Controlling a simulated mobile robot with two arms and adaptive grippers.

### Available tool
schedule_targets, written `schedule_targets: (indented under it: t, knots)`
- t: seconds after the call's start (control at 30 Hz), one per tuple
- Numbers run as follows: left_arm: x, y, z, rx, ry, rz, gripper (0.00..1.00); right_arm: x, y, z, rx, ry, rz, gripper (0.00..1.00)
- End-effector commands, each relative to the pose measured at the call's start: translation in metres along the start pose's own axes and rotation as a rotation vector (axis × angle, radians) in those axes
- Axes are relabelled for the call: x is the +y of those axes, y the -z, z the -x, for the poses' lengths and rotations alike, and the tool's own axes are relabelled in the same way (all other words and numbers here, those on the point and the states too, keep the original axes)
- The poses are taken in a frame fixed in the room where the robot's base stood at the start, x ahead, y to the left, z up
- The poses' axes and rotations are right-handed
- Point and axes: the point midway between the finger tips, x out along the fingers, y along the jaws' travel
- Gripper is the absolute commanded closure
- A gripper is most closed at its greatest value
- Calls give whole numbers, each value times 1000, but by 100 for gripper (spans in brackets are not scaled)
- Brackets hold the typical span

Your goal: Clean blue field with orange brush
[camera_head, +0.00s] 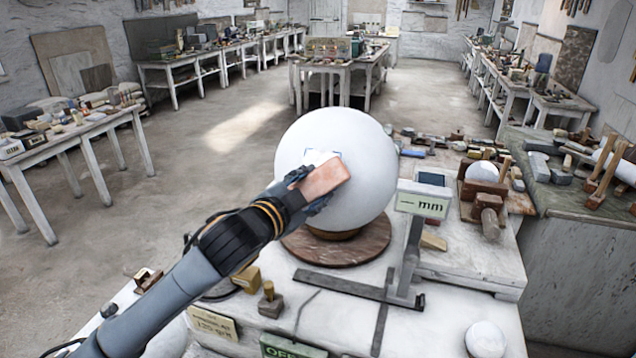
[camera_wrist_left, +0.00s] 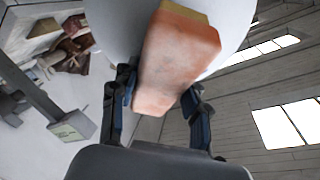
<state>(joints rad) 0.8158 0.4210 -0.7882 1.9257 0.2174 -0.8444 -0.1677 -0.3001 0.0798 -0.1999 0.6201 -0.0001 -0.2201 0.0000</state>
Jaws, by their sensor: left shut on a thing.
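A large white plaster sphere (camera_head: 345,165) rests on a round brown base (camera_head: 337,246) on the workbench. Its near face bears a small blue-edged patch (camera_head: 322,153), partly hidden behind the brush. My left gripper (camera_head: 309,189) is shut on the orange brush (camera_head: 325,178), a pinkish-orange block held in front of the sphere just below the patch. In the left wrist view the brush (camera_wrist_left: 178,58) sits between the fingers of my left gripper (camera_wrist_left: 158,100), its yellowish far edge toward the sphere (camera_wrist_left: 232,20). I cannot tell whether it touches. My right gripper is not in view.
A grey gauge stand marked "mm" (camera_head: 424,204) rises right of the sphere, its long foot lying across the bench. A small white ball (camera_head: 485,339) sits at the front right. Wooden blocks (camera_head: 268,300) lie near my left arm. Tools crowd the right bench.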

Motion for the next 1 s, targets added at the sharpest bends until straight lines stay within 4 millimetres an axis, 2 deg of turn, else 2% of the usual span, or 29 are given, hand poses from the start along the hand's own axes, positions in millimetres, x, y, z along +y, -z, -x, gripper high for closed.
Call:
schedule_targets:
  t: [0.37, 1.0]
  knots:
    - [0, 2, -1, 3, 1, 0, 90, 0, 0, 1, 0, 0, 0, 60]
    - [0, 34, -14, 5, 1, 0, 90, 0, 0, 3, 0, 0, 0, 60]
